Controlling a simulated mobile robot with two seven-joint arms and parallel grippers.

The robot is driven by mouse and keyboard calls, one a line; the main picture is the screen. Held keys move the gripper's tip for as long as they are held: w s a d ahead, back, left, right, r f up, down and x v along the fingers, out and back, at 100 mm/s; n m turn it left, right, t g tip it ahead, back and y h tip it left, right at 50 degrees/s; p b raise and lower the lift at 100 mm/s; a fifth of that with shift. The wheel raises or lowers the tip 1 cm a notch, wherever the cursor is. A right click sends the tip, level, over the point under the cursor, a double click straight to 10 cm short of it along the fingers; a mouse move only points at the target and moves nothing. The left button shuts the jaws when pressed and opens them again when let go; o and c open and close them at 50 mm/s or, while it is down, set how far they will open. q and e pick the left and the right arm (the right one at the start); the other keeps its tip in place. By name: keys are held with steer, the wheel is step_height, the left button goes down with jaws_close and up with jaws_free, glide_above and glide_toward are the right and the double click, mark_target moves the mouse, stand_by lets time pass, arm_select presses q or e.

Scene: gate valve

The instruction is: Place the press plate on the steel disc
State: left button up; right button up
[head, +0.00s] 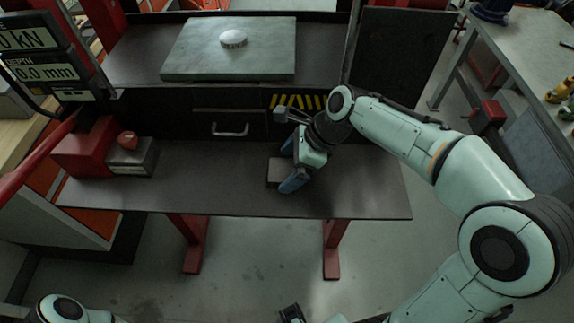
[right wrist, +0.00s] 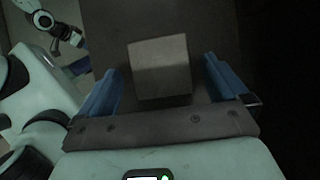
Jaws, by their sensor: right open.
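The press plate, a square grey block, lies on the dark lower bench; it shows in the head view (head: 277,173) and the right wrist view (right wrist: 160,68). My right gripper (head: 292,166) is open above it, with one blue finger on each side of the plate. In the right wrist view (right wrist: 162,90) there is a gap between the plate and each finger. The steel disc (head: 233,39) is a shiny round piece on the green slab at the back. What seems to be my left gripper (head: 290,314) is cut off at the bottom edge; its jaws cannot be made out.
The green slab (head: 190,66) lies on the raised press bed behind the bench. A red and grey box (head: 131,157) stands at the bench's left. A drawer handle (head: 230,131) and a yellow-black striped strip (head: 298,101) are on the front. The bench middle is clear.

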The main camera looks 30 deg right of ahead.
steer(key=p+v, duration=0.2)
steer(key=v, duration=0.8)
arm_select(q)
steer(key=w+r+p, duration=0.6)
steer(key=w+r, duration=0.1)
steer(key=r, duration=0.3)
arm_select(e)
steer(key=m+g+h, duration=0.5)
steer(key=m+h, duration=0.4)
steer(key=m, duration=2.7)
glide_toward(280, 171)
steer(key=b+x, duration=0.2)
steer(key=x, duration=0.1)
steer(key=shift+x, duration=0.85)
steer(key=x, duration=0.2)
steer(key=b+x, duration=0.1)
steer(key=x, duration=0.1)
steer(key=shift+d+f, duration=0.25)
steer(key=shift+d, duration=0.15)
arm_select(q)
steer(key=s+f, duration=0.1)
steer(key=f, duration=0.1)
steer(key=s+f, duration=0.2)
steer(key=shift+a, duration=0.1)
arm_select(e)
jaws_close()
